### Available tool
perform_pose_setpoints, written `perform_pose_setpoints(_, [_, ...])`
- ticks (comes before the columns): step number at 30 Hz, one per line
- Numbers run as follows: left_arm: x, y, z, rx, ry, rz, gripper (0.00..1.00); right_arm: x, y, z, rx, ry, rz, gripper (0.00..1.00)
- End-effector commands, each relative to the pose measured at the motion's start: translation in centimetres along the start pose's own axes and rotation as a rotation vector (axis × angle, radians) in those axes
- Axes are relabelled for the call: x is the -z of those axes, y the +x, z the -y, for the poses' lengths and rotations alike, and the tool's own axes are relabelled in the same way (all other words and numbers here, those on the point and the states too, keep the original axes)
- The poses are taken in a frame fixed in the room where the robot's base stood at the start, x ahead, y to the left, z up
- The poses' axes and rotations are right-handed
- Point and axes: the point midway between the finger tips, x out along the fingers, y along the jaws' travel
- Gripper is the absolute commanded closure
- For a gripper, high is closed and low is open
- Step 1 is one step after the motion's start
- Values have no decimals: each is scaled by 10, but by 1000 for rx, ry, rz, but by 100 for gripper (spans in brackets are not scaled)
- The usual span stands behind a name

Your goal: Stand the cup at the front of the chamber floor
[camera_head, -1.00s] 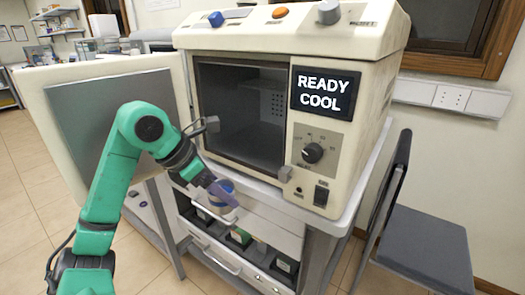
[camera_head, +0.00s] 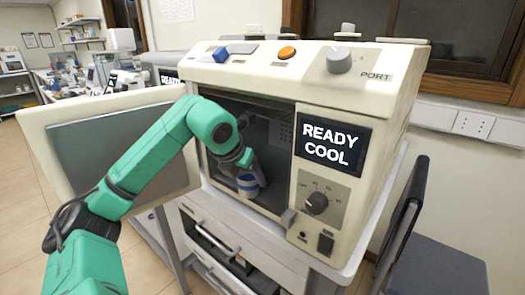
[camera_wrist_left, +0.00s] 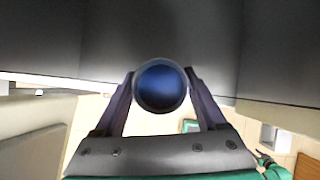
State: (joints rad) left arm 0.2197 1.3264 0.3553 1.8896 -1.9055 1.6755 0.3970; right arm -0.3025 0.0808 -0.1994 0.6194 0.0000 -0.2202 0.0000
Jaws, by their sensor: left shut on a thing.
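My left forearm hides part of the opening.
The oven door (camera_head: 60,135) stands wide open on the left, with my arm passing in front of it. The display (camera_head: 331,144) reads READY COOL. A knob (camera_head: 316,203) is right of the opening. A dark chair (camera_head: 435,250) stands at the right.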

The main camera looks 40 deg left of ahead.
Motion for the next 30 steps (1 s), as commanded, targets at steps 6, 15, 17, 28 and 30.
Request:
perform_pose_setpoints(6, [-29,11,0,7,-5,4,91,4,-36,-1,0,0,-1,50])
perform_pose_setpoints(15, [-68,35,3,8,-2,3,91,8,-71,-1,0,0,-2,50])
perform_pose_setpoints(17, [-60,42,1,4,1,-1,91,8,-70,-1,0,0,-2,50])
perform_pose_setpoints(28, [-56,47,1,3,1,1,15,8,-65,-1,0,-1,-4,50])
perform_pose_setpoints(30, [-56,47,1,3,1,1,0,9,-66,-1,0,-1,-4,50])
